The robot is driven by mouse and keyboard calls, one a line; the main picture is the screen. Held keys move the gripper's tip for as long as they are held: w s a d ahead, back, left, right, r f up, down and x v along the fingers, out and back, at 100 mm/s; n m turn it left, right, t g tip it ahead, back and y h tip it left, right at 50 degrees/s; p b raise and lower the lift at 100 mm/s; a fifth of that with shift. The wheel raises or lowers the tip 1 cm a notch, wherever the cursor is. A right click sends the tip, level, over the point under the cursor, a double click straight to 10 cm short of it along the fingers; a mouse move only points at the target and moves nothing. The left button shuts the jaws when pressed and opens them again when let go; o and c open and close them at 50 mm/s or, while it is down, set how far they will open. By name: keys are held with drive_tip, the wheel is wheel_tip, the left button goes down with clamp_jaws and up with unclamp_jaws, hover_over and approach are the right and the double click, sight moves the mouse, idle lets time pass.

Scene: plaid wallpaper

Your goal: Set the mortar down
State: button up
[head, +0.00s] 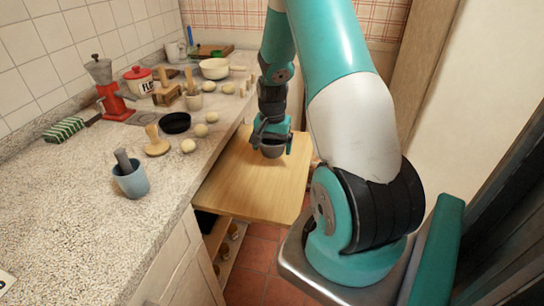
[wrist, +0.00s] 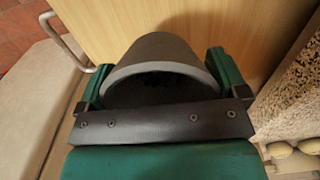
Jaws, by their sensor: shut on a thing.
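My gripper (head: 270,133) is shut on a dark grey mortar (head: 273,151), its fingers on either side of it. In the wrist view the mortar (wrist: 160,48) shows its rim and dark inside between the two green fingers of my gripper (wrist: 160,82). The mortar is over the pulled-out wooden board (head: 245,185) beside the counter. I cannot tell whether its base touches the board.
The board's near part is clear.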

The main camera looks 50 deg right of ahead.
sight(272, 165)
drive_tip(key=shift+f, duration=2.25)
drive_tip(key=shift+f, duration=0.1)
drive_tip(key=o, duration=1)
drive_tip(key=shift+c, duration=0.2)
wheel_tip(272, 165, up, 12)
drive_tip(key=shift+r+b, duration=0.15)
drive_tip(key=shift+b, duration=0.3)
drive_tip(key=w+a+r+n+t+y, duration=0.1)
drive_tip(key=a+r+n, duration=0.3)
drive_tip(key=a, duration=0.5)
drive_tip(key=w+a+r+n, duration=0.1)
drive_tip(key=a+r+n, duration=0.3)
drive_tip(key=a, duration=0.6)
drive_tip(key=s+a+r+n+y, duration=0.1)
drive_tip(key=s+a+r+n, duration=0.2)
drive_tip(key=s+a+n, duration=0.3)
drive_tip(key=s+a+r+n+g+y, duration=0.1)
drive_tip(key=s+a+r+n+y, duration=0.1)
drive_tip(key=s+a+n, duration=0.4)
drive_tip(key=s+a+r, duration=0.1)
drive_tip(key=s+a, duration=0.3)
drive_tip(key=a, duration=0.3)
drive_tip(key=shift+s+a+n, duration=0.4)
drive_tip(key=shift+r, duration=0.1)
